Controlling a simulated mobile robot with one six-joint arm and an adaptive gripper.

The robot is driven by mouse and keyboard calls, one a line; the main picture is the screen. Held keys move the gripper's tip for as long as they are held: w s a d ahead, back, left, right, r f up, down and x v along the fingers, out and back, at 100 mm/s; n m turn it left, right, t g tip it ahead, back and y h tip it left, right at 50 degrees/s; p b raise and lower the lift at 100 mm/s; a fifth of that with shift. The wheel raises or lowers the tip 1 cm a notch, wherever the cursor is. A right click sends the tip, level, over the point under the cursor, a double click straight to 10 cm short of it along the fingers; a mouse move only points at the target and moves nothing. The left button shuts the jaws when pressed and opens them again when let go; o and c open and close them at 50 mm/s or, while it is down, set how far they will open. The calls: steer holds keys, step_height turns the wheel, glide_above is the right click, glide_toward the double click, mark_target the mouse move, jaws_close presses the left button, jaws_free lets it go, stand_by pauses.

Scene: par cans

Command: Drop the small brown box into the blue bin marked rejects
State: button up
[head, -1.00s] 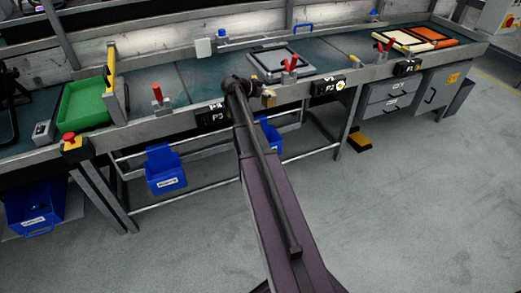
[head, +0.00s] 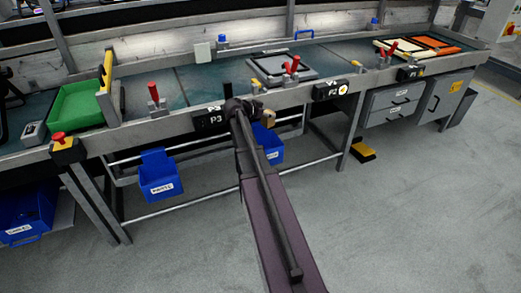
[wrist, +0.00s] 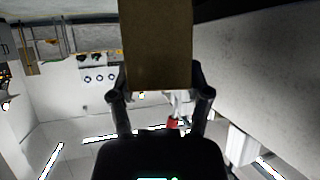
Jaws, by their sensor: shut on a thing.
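The small brown box (wrist: 157,45) is held between the fingers of my gripper (wrist: 158,76) in the wrist view. In the head view the box (head: 268,117) shows as a small tan patch beside my gripper (head: 259,110), in front of the bench's front rail. A blue bin (head: 160,178) with a white label hangs below the bench, left of my arm. Another blue bin (head: 270,148) is partly hidden behind my arm. A larger blue bin (head: 25,212) is low at the far left, cut by the frame edge. I cannot read their labels for certain.
The long bench (head: 195,88) carries a green tray (head: 78,106), red-handled clamps and a grey fixture (head: 282,67). A red stop button (head: 60,140) is at its front left. A yellow and black pedal (head: 362,152) is on the floor. Floor at right is clear.

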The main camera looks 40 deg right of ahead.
mark_target(264, 125)
steer(key=shift+f, duration=0.1)
steer(key=shift+f+b, duration=2.9)
steer(key=shift+b, duration=0.1)
steer(key=o, duration=1.2)
steer(key=shift+s, duration=0.1)
